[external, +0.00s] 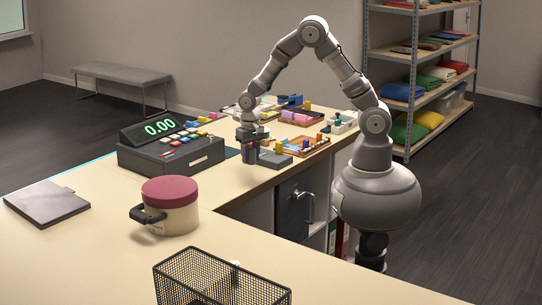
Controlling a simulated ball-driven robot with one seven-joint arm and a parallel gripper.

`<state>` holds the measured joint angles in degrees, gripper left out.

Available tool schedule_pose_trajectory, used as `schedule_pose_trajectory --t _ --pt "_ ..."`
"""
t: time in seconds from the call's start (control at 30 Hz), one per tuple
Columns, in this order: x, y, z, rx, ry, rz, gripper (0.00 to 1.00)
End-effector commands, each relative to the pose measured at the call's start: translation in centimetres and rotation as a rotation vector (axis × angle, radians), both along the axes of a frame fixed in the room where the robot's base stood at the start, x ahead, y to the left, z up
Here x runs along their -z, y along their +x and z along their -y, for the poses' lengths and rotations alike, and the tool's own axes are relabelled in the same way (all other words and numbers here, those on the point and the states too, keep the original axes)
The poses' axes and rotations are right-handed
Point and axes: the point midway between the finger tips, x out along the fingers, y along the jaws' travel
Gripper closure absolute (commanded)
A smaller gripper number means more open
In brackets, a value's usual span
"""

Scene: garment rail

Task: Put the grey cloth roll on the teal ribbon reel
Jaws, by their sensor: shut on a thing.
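My gripper (250,158) points down over the counter, just right of the cash register. It is shut on a small dark grey thing, which looks like the grey cloth roll (249,153); the fingers hide much of it. A low grey block (275,159) is close to the right of the fingers; whether they touch is unclear. A small teal thing (326,130) shows by the wooden tray, too small to tell if it is the teal ribbon reel.
The cash register (170,145) stands left of my gripper. A wooden tray (305,150) with small items lies to the right, with more trays behind. A red-lidded pot (170,205) and a wire basket (220,278) stand nearer. The counter between pot and gripper is clear.

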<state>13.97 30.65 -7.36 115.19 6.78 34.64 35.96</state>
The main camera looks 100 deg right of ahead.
Motion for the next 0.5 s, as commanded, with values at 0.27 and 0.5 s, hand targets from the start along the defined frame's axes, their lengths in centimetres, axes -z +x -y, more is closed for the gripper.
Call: schedule_pose_trajectory --t 0.27,0.5 --pt "-2.2 -7.3 16.7 0.460 -0.001 -0.001 0.90" --pt "-3.1 -14.9 25.1 0.732 -0.002 0.000 0.90"
